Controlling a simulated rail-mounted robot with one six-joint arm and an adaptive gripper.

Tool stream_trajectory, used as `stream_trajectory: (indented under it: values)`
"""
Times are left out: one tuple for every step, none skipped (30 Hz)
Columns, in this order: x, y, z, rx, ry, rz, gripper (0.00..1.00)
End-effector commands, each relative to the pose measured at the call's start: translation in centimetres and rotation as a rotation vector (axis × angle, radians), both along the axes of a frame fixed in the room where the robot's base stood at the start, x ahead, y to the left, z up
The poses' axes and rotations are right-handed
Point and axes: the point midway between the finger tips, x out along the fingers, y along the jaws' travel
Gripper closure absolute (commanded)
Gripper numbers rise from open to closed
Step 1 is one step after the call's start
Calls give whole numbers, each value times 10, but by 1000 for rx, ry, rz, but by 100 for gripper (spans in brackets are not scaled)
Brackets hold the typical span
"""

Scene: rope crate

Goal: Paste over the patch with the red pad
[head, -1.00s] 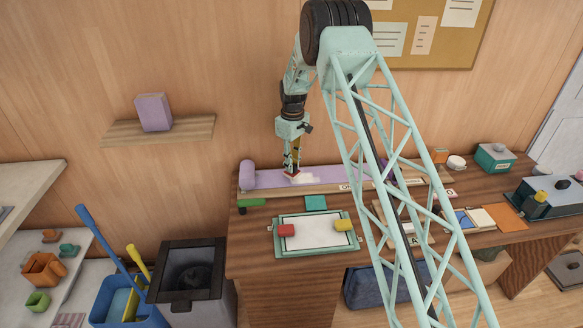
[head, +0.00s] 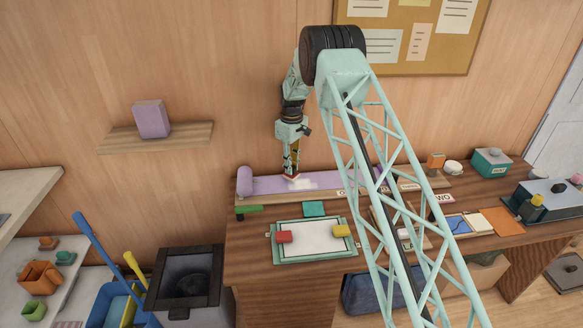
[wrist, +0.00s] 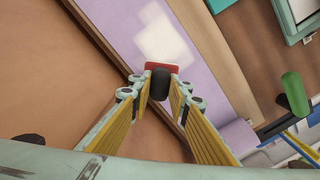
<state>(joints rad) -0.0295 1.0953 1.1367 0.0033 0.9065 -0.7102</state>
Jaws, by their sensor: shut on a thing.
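My gripper (head: 291,166) is over the lilac strip (head: 340,182) at the back of the bench. It is shut on the red pad (wrist: 163,67) by its dark handle (wrist: 160,84). In the head view the red pad (head: 291,177) shows low at the fingertips, on or just above the strip. A whitish patch (wrist: 166,38) with blocky edges lies on the strip beside the pad; it also shows in the head view (head: 304,184). I cannot tell paste from bare patch there. The pad's underside is hidden.
A framed white sheet (head: 312,238) with a red block (head: 284,237) and a yellow block (head: 341,230) lies in front. A green-handled tool (head: 248,209) is left of it, a teal square (head: 314,208) behind it. A lilac roll (head: 244,181) ends the strip.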

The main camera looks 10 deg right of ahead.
Motion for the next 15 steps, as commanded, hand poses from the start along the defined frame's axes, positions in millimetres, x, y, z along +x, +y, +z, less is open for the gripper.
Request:
stream_trajectory:
  values:
    - [0,0,-1,0,0,0,98]
    - [0,0,-2,0,0,0,98]
    - [0,0,-3,0,0,0,98]
    - [0,0,-4,0,0,0,98]
    - [0,0,-4,0,0,0,98]
    - [0,0,-5,0,0,0,98]
    - [0,0,-6,0,0,0,98]
    - [0,0,-6,0,0,0,98]
    - [0,0,-6,0,0,0,98]
    - [0,0,-7,0,0,0,98]
    - [0,1,-7,0,0,0,98]
    - [0,1,-7,0,0,0,98]
    - [0,0,-7,0,0,0,98]
    - [0,0,-7,0,0,0,98]
    - [0,1,-7,0,0,0,98]
